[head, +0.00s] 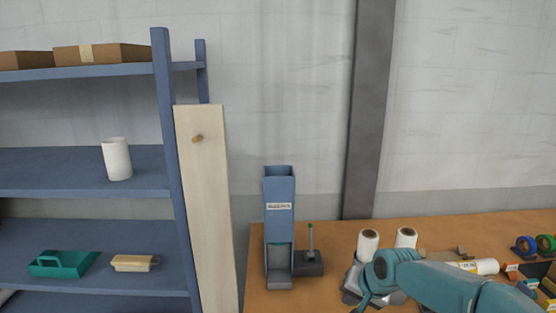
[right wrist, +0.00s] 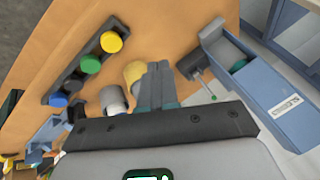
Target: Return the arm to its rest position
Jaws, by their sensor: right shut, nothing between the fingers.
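My right arm (head: 440,285) comes in from the lower right of the head view, a teal link reaching over the wooden bench. Its gripper end is low in that view, in front of two white rolls, and its fingertips are hard to make out there. In the right wrist view the fingers of my right gripper (right wrist: 157,82) are together and empty, above the bench top. A yellow rounded thing (right wrist: 133,71) and a white cylinder (right wrist: 113,101) show beside them; I cannot tell any contact. My left gripper is not in view.
A blue dispenser (head: 279,210) and a dark block with a green-tipped lever (head: 309,262) stand on the bench (head: 335,240). White rolls (head: 369,241), tapes (head: 525,246) and small parts lie to the right. Left are blue shelves (head: 60,182) and a pale board (head: 205,200).

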